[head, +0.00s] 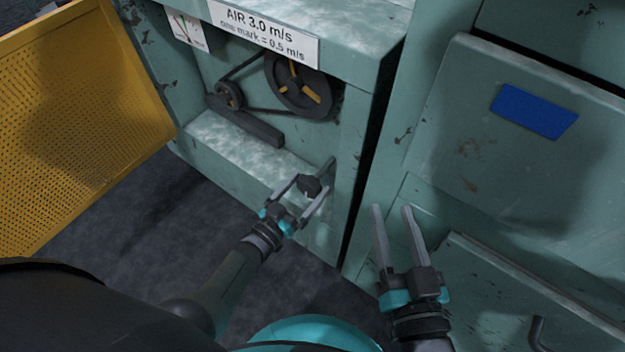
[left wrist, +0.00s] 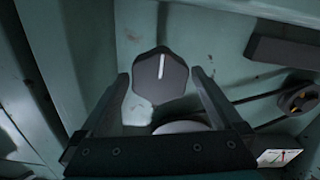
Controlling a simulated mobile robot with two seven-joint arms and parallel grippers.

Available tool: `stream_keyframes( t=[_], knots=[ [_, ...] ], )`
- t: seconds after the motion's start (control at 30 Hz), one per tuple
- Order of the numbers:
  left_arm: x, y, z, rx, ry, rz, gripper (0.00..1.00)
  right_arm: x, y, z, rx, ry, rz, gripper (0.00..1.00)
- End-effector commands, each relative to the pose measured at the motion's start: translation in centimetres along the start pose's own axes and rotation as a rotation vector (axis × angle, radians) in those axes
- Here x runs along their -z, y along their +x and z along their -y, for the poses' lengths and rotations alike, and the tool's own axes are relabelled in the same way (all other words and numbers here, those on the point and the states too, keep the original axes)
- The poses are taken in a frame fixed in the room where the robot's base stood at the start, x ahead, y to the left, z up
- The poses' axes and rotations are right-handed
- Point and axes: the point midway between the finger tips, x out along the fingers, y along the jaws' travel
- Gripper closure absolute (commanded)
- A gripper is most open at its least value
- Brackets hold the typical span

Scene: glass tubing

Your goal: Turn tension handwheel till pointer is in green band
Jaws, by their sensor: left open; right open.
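The tension handwheel is a small dark faceted knob (head: 310,187) with a white mark, low on the green machine; it also shows in the left wrist view (left wrist: 160,82), its mark close to upright. My left gripper (head: 313,183) is open, with one finger on each side of the knob. In the left wrist view the fingertips (left wrist: 161,74) flank it with gaps visible. The pointer gauge (head: 187,30) is a white plate at the machine's upper left; the pointer's place against the green band is too small to tell. My right gripper (head: 391,209) is open and empty.
A belt runs over a small pulley (head: 229,95) and a large pulley (head: 298,85) above the knob. A yellow perforated door (head: 75,110) stands open at left. A green cabinet with a blue plate (head: 534,111) is at right.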

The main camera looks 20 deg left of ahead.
Motion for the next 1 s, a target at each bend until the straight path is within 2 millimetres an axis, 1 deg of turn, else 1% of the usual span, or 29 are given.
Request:
stream_keyframes(
  t=[0.27, 0.37, 0.9, 0.97, 1.0],
  knots=[
    [-0.01, 0.02, -0.01, 0.0, 0.0, 0.0, 0.0, -0.24, -0.17, 0.1, 0.001, 0.004, 0.003, 0.5],
    [-0.01, 0.02, -0.01, 0.0, 0.0, 0.0, 0.1, -0.26, -0.18, 0.12, 0.001, 0.004, 0.004, 0.5],
    [-0.01, 0.02, 0.0, 0.0, 0.0, 0.0, 0.71, -0.26, -0.21, 0.12, 0.004, 0.001, 0.008, 0.5],
    [-0.01, 0.02, 0.0, 0.0, 0.0, 0.0, 0.77, -0.24, -0.2, 0.12, 0.004, 0.001, 0.007, 0.5],
    [-0.01, 0.02, 0.0, 0.0, 0.0, 0.0, 0.77, -0.22, -0.2, 0.12, 0.004, 0.001, 0.007, 0.5]
  ],
)
